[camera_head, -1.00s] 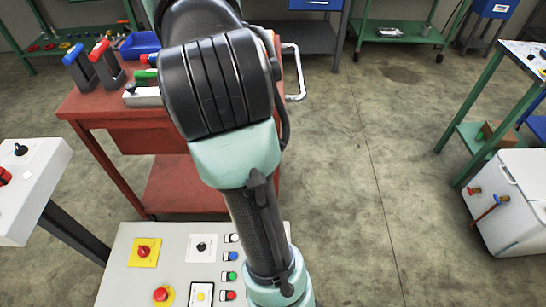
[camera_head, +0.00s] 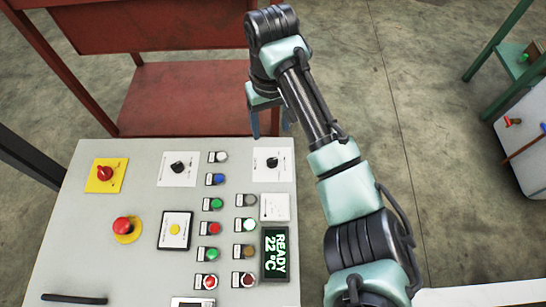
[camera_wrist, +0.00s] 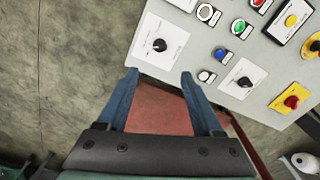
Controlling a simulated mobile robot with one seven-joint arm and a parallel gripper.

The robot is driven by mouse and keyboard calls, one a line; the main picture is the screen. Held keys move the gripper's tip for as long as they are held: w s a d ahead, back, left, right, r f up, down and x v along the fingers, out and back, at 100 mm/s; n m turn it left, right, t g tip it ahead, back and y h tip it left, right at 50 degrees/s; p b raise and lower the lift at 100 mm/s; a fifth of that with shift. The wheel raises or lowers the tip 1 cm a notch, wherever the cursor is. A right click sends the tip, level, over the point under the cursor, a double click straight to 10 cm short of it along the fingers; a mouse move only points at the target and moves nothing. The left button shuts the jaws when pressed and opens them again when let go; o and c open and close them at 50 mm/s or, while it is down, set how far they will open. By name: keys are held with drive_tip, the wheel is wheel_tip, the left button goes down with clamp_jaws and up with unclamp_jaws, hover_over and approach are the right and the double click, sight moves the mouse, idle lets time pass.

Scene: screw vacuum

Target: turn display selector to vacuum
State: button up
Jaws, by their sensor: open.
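A grey control panel (camera_head: 140,225) fills the lower left of the head view. It carries two black rotary knobs on white plates: a right knob (camera_head: 272,162) near the far right corner, and a left knob (camera_head: 178,167). Their labels are too small to read, so I cannot tell which is the display selector. The display (camera_head: 275,253) shows "READY 22°C". My gripper (camera_head: 270,131) is open and empty at the panel's far edge, close to the right knob. In the wrist view the right knob (camera_wrist: 159,45) lies just beyond and between my fingertips (camera_wrist: 159,75), apart from them.
A red-and-yellow switch (camera_head: 105,174) and a red mushroom button (camera_head: 123,226) are on the panel's left. Several coloured buttons (camera_head: 214,204) run between the knobs. A red workbench (camera_head: 185,95) stands behind the panel. Open floor (camera_head: 430,130) is to the right.

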sight(272, 159)
wheel_tip(272, 159, down, 13)
drive_tip(key=b, duration=0.6)
drive_tip(key=shift+f, duration=0.1)
clamp_jaws()
